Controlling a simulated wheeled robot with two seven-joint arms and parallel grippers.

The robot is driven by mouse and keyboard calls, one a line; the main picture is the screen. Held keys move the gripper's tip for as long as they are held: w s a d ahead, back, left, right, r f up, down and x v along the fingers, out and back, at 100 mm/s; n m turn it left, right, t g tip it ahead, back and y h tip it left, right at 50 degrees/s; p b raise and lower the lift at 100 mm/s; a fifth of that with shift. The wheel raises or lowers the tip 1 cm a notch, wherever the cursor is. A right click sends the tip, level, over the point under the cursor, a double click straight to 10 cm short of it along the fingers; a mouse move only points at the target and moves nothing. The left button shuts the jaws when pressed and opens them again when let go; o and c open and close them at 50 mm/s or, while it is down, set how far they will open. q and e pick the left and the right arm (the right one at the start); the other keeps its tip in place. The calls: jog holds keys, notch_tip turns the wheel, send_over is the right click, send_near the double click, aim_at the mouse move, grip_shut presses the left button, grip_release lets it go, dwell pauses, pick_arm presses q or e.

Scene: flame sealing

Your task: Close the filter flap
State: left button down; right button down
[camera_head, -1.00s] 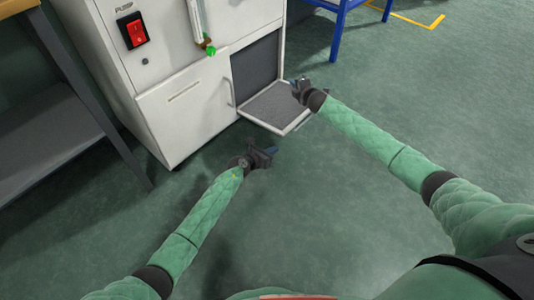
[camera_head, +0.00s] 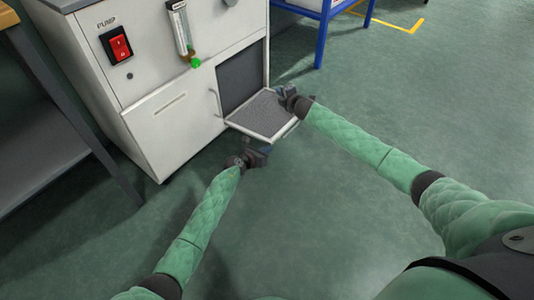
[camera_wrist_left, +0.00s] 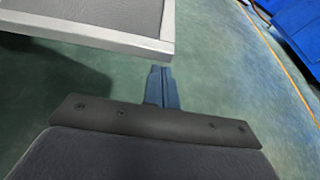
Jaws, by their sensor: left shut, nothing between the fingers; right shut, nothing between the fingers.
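The filter flap (camera_head: 262,114) is a grey mesh panel with a light frame, folded down and open at the cabinet's lower right. The dark filter opening (camera_head: 241,76) shows behind it. My left gripper (camera_head: 266,150) is shut and empty, just in front of and below the flap's front edge. In the left wrist view, the flap's framed corner (camera_wrist_left: 120,38) is at the upper left, and the shut blue fingertips (camera_wrist_left: 161,72) are just below it, apart from it in the picture. My right gripper (camera_head: 281,91) is shut and empty at the flap's right side; I cannot tell whether it touches.
The white cabinet (camera_head: 172,132) carries a red pump switch (camera_head: 117,43) and a flow tube (camera_head: 181,28) with a green knob. A grey-shelved bench (camera_head: 45,150) stands at left, a blue-legged table (camera_head: 322,38) at back right. The floor in front is clear.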

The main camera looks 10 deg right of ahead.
pick_arm(q)
jog(key=shift+r, duration=0.2)
jog(key=shift+w+a+r+n, duration=0.15)
jog(key=shift+r+n, duration=0.15)
jog(key=shift+r, duration=0.5)
pick_arm(e)
jog(key=c, duration=1.8)
grip_release()
